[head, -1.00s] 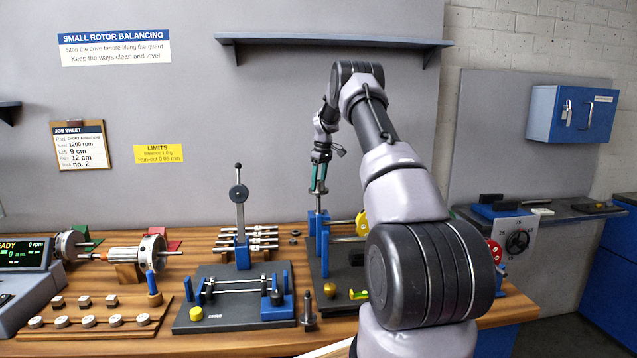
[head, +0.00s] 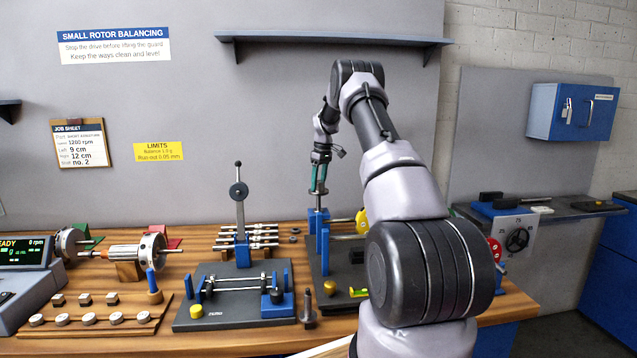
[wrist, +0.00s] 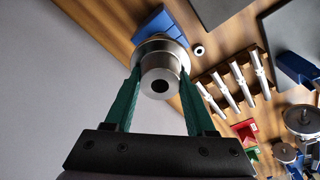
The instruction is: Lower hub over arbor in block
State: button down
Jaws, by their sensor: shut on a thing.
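My gripper (wrist: 157,80) has green fingers shut on a silver, stepped round hub, with a dark bore facing the wrist camera. The hub (wrist: 159,70) sits between the fingertips. A blue block (wrist: 155,22) shows just behind and beyond the hub in the wrist view. In the head view my gripper (head: 318,186) points down over the blue block (head: 318,218) at the back of the dark plate. The hub is too small to make out clearly there.
A rack of silver shafts (head: 248,240) lies left of the block, near a blue stand (head: 241,215) with an upright rod. A fixture with rails (head: 235,287) stands in front. A yellow part (head: 361,222) is close to the right of my gripper. A shelf (head: 330,40) runs above.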

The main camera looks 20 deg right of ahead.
aim_at(319, 198)
jog(key=shift+f, duration=3.25)
jog(key=shift+c, duration=0.8)
grip_release()
jog(key=shift+f, duration=0.1)
jog(key=shift+c, duration=0.4)
jog(key=shift+r, duration=5.05)
jog(key=shift+r, duration=0.1)
